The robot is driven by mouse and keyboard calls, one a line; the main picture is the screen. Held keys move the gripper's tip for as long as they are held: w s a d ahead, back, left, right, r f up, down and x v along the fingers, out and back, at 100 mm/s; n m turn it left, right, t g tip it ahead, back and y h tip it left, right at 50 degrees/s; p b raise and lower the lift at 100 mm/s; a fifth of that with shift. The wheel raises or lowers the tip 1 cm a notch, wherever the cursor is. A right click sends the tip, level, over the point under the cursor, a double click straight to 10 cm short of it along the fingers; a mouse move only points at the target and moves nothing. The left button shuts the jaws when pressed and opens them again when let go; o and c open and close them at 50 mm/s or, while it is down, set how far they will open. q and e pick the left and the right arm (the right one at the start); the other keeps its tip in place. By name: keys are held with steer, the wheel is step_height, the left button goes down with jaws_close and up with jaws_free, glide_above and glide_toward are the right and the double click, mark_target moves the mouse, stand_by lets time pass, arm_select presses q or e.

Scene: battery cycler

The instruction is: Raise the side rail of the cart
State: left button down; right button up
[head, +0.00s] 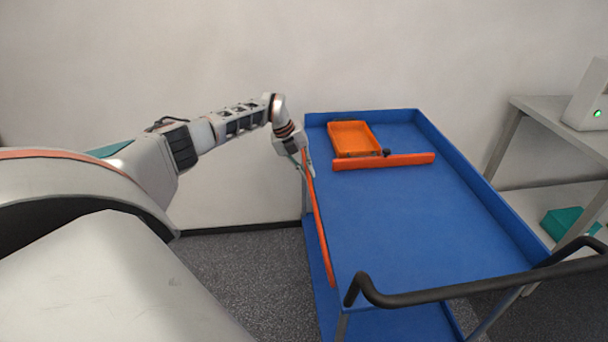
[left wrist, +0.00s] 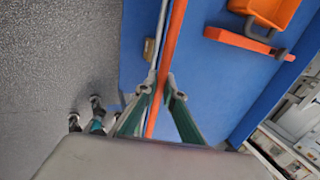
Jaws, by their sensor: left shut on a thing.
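The side rail (head: 321,235) is a long thin orange bar along the cart's left edge. My left gripper (head: 306,168) is at the far part of this rail. In the left wrist view the rail (left wrist: 172,45) runs between the fingers of my left gripper (left wrist: 160,92), which are shut on it. Whether the rail stands fully upright is hard to tell. My right gripper is not in view.
An orange tray (head: 353,140) and a loose-looking orange bar (head: 385,161) are on the cart's far part. A black handle (head: 450,290) crosses the near end. A grey shelf (head: 560,125) with a teal box (head: 566,222) stands at right. A wall is behind.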

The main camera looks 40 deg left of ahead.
arm_select(q)
steer(key=shift+w+d+r+g+y+p, duration=0.1)
steer(key=shift+w+d+g+y+p, duration=0.2)
steer(key=shift+w+d+g+y, duration=0.45)
steer(key=shift+s+a, duration=0.15)
steer(key=shift+s, duration=0.05)
steer(key=c, duration=2.2)
jaws_free()
steer(key=shift+g, duration=0.25)
steer(key=shift+o, duration=0.2)
step_height(320, 180, up, 12)
glide_above(306, 170)
